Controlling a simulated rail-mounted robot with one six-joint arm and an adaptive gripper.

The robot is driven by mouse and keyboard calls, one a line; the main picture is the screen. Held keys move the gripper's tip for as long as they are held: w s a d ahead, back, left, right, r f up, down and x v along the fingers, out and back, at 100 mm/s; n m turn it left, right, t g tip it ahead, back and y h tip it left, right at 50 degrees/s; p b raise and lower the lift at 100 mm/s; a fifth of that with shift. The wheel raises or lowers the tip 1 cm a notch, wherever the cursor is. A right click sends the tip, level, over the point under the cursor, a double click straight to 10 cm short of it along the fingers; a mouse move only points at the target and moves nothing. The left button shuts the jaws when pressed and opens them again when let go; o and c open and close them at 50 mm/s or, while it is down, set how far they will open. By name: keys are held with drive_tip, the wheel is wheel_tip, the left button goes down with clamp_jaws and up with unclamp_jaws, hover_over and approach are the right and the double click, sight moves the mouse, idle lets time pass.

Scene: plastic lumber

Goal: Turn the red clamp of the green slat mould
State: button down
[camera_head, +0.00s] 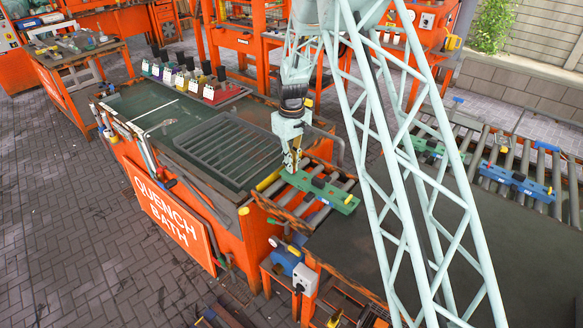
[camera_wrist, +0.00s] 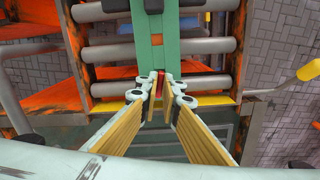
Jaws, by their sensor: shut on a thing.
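The green slat mould (camera_head: 329,193) lies on a short roller rack at the right end of the quench bath. It also shows in the wrist view (camera_wrist: 150,55), running up from my fingertips, with dark blocks on it. My gripper (camera_head: 292,168) is at the mould's left end, pointing down. In the wrist view my gripper (camera_wrist: 161,90) has its fingertips closed around the small red clamp (camera_wrist: 162,85) at the mould's near end. Only a little red shows between the fingertips; the rest of the clamp is hidden. The red clamp cannot be made out in the head view.
A dark grate (camera_head: 225,150) covers part of the quench bath beside the mould. Another green mould (camera_head: 432,148) and a blue mould (camera_head: 515,181) lie on the roller conveyor at the right. A yellow-ended handle (camera_wrist: 308,70) sticks out right of the rack.

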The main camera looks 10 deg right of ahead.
drive_tip(key=shift+n, duration=1)
drive_tip(key=c, duration=2.9)
unclamp_jaws()
drive_tip(key=shift+o, duration=0.2)
drive_tip(key=shift+r, duration=0.15)
wheel_tip(320, 180, up, 12)
